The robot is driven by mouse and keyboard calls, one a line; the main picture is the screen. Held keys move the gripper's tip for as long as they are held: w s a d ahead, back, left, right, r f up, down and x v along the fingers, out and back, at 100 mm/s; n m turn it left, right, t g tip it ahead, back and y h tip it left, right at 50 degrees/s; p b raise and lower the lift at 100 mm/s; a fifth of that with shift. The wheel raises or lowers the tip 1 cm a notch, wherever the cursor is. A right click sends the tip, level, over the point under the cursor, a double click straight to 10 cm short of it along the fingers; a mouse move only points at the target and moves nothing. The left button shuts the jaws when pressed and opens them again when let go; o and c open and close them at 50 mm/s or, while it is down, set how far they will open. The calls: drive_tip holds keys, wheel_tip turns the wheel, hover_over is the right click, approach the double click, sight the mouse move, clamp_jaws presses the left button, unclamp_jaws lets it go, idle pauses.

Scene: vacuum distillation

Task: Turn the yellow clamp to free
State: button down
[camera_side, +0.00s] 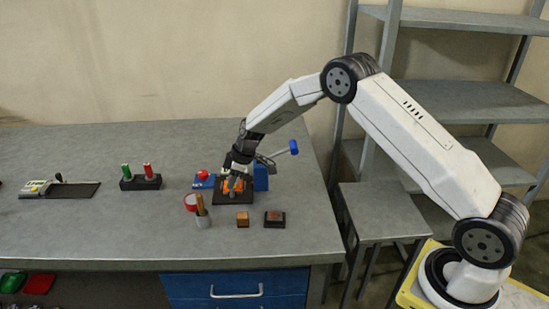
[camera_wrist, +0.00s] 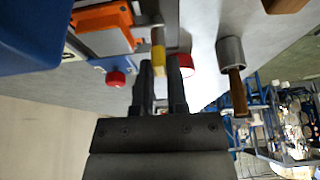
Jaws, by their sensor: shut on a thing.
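The yellow clamp (camera_wrist: 158,60) shows in the wrist view as a small yellow piece at my fingertips, beside an orange block (camera_wrist: 104,38). My gripper (camera_wrist: 159,75) is shut on it, with one finger on each side. In the side view my gripper (camera_side: 238,165) points down over the orange device (camera_side: 233,184), which stands on a dark plate (camera_side: 222,197). The clamp itself is too small or hidden to make out in the side view.
A red knob (camera_wrist: 116,78) is close left of my fingers, and a red ring (camera_wrist: 182,65) and grey cup (camera_wrist: 231,50) lie right. A blue-handled lever (camera_side: 293,147) rises behind. A wooden block (camera_side: 242,218) and dark block (camera_side: 274,218) stand in front. The left tabletop has free room.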

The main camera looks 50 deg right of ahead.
drive_tip(key=shift+m, duration=0.4)
drive_tip(key=shift+m+t+h, duration=0.4)
drive_tip(key=shift+m+h, duration=0.3)
drive_tip(key=shift+m, duration=1.1)
drive_tip(key=shift+s+a+m+h, duration=0.1)
drive_tip(key=shift+m+h, duration=0.35)
drive_tip(key=shift+m, duration=0.7)
drive_tip(key=shift+a+m+h, duration=0.1)
drive_tip(key=shift+m+h, duration=0.35)
drive_tip(key=shift+m, duration=0.7)
drive_tip(key=shift+m+h, duration=0.9)
drive_tip(key=shift+m, duration=1.5)
drive_tip(key=shift+m+g+h, duration=0.4)
drive_tip(key=shift+m+h, duration=0.3)
drive_tip(key=shift+m, duration=1.3)
drive_tip(key=shift+a, duration=0.1)
drive_tip(key=c, duration=0.6)
unclamp_jaws()
drive_tip(key=shift+c, duration=0.2)
